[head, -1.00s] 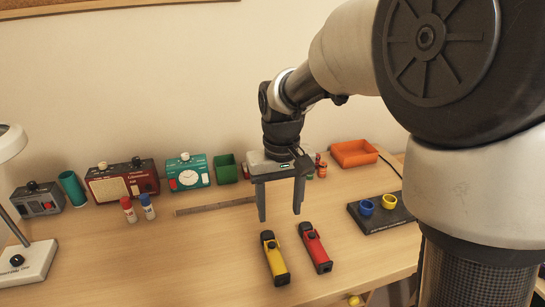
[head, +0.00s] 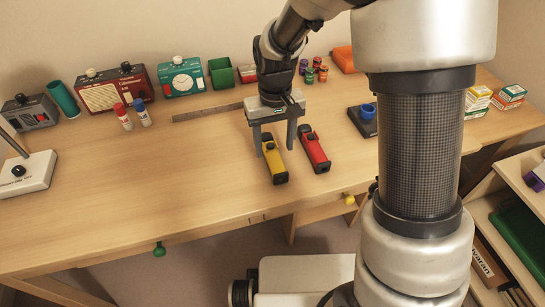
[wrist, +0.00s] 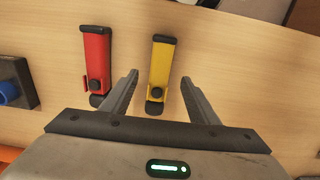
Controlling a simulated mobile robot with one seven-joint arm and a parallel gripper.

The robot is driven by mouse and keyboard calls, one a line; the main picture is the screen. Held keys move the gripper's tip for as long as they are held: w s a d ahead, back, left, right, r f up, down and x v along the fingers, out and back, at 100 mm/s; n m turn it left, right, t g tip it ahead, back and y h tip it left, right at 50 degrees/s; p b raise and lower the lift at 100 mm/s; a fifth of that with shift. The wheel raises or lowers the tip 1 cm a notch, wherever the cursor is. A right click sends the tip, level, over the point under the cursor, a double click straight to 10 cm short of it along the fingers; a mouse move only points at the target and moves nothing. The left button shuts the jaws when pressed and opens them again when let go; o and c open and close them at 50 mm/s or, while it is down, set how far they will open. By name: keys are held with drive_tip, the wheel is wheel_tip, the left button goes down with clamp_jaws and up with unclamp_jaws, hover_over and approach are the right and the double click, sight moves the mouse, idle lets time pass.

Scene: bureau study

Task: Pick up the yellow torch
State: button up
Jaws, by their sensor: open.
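The yellow torch (head: 274,162) lies on the wooden desk, with black ends and a black button. In the wrist view the yellow torch (wrist: 161,68) lies ahead of my gripper, its near black end between the fingertips. My gripper (head: 274,151) is open and empty, pointing down over the torch's far end. In the wrist view my gripper (wrist: 159,80) has a finger on each side of the torch, with a gap on both sides. I cannot tell how high the fingertips are above the desk.
A red torch (head: 314,150) lies just right of the yellow one, close to my right finger. A ruler (head: 207,112), a radio (head: 115,88) and glue sticks (head: 143,112) are behind left. The desk's front left (head: 130,190) is clear.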

sight(274, 156)
wheel_tip(274, 156, down, 5)
drive_tip(key=shift+w+r+b, duration=0.1)
drive_tip(key=shift+r+b, duration=0.1)
drive_tip(key=shift+b, duration=0.4)
drive_tip(key=shift+r, duration=0.15)
drive_tip(key=c, duration=1.3)
